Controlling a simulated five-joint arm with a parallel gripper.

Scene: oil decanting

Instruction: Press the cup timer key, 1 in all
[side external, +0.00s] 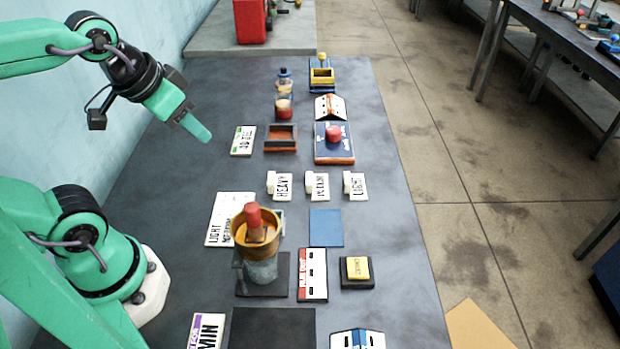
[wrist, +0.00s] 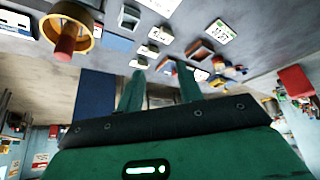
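A yellow key (side external: 357,268) with small dark lettering sits on a black base at the right front of the table in the side external view. I cannot read its label surely. A red round button (side external: 333,133) stands on a blue box (side external: 335,155) farther back; I cannot tell from the pictures which one is the cup timer key. My gripper (side external: 197,130) hangs above the table's left side, well away from both. In the wrist view my gripper's (wrist: 160,70) two fingers stand apart with nothing between them.
A yellow funnel (side external: 240,233) with a red-topped piece in it sits over a clear vessel (side external: 262,270). Small tags stand mid-table, near a blue pad (side external: 326,228). A white display box (side external: 330,106) and jars (side external: 284,107) stand farther back. Bare tabletop (side external: 170,165) lies below my gripper.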

